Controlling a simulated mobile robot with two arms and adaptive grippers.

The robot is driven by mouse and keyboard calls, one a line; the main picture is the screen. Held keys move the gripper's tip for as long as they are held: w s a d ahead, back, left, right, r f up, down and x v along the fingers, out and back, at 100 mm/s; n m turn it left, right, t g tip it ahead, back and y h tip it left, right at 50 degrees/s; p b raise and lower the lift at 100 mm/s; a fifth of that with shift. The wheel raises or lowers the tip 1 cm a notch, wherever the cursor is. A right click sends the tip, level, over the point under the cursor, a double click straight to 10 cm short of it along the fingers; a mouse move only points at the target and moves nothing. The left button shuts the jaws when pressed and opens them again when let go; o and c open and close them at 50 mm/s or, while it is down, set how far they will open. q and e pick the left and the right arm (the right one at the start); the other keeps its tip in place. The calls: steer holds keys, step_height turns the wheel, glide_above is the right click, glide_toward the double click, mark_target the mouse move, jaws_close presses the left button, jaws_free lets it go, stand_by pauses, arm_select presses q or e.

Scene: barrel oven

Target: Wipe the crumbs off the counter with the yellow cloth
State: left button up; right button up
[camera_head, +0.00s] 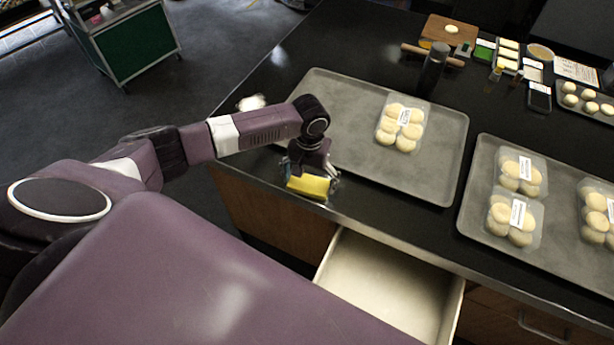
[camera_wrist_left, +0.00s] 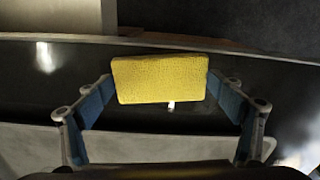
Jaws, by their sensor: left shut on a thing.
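My left gripper (camera_head: 312,180) is shut on the yellow cloth (camera_head: 308,187), a thick block shape, near the counter's front edge. In the left wrist view, the cloth (camera_wrist_left: 160,79) sits between the two blue-padded fingers (camera_wrist_left: 160,95). The black counter (camera_head: 345,207) shows around and below it; I cannot tell whether the cloth touches the surface. A small pale speck shows just under the cloth in the left wrist view, too small to identify. I cannot make out crumbs for sure. My right gripper is not in view.
A grey tray (camera_head: 345,110) with a pack of pale buns (camera_head: 401,124) lies just beyond the gripper. A second tray (camera_head: 472,215) lies to the right. A drawer (camera_head: 385,280) stands open below the counter edge. A dark bottle (camera_head: 433,70) stands behind the trays.

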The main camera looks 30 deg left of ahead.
mark_target(320, 188)
arm_select(q)
steer(key=shift+d, duration=0.65)
steer(key=shift+w+f, duration=0.1)
steer(key=shift+w, duration=0.05)
steer(key=shift+w+b, duration=0.75)
steer(key=shift+w, duration=1.05)
steer(key=shift+d+p, duration=0.65)
steer(key=shift+d, duration=0.35)
steer(key=shift+s+r+p, duration=0.25)
steer(key=shift+s+p, duration=0.5)
steer(key=shift+p, duration=0.4)
steer(key=shift+s+p, duration=0.95)
steer(key=shift+p, duration=0.05)
steer(key=shift+s+f, duration=0.25)
